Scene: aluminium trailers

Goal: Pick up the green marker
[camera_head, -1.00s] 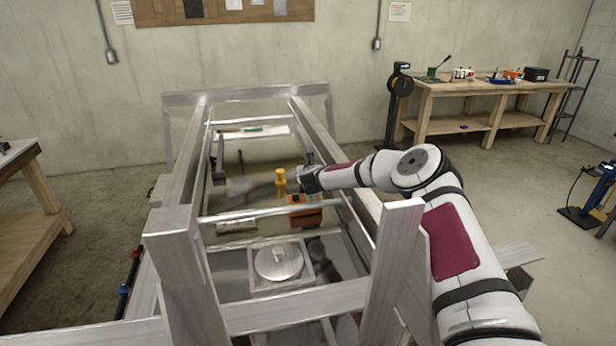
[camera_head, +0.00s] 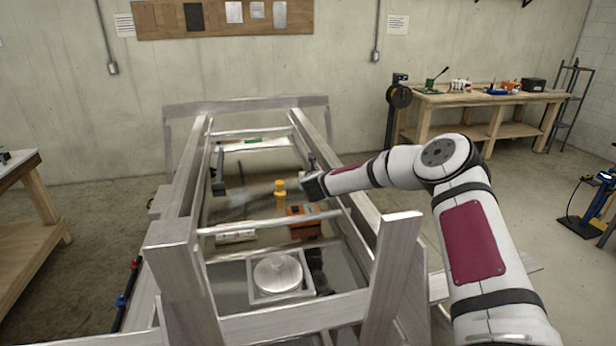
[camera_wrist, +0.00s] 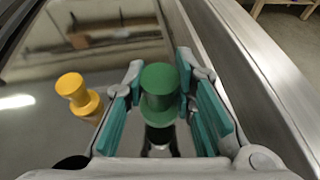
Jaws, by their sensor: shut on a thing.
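The green marker (camera_wrist: 158,88) is a short, stepped green cylinder. In the wrist view it stands between the two teal-padded fingers of my gripper (camera_wrist: 160,105), which is shut on it. A dark shape shows just below it. In the head view my gripper (camera_head: 312,186) is inside the trailer frame, near its right rail, and the green marker cannot be made out there. A yellow marker (camera_head: 280,190) of similar shape stands to the left of my gripper. It also shows in the wrist view (camera_wrist: 77,95), left of the fingers and apart from them.
The aluminium trailer frame (camera_head: 180,262) surrounds this area, with a crossbar (camera_head: 262,226) in front of my gripper. An orange box (camera_head: 303,224) and a round plate (camera_head: 278,272) lie nearer. A dark bracket (camera_head: 218,178) is on the left. A workbench (camera_head: 480,98) stands at the back right.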

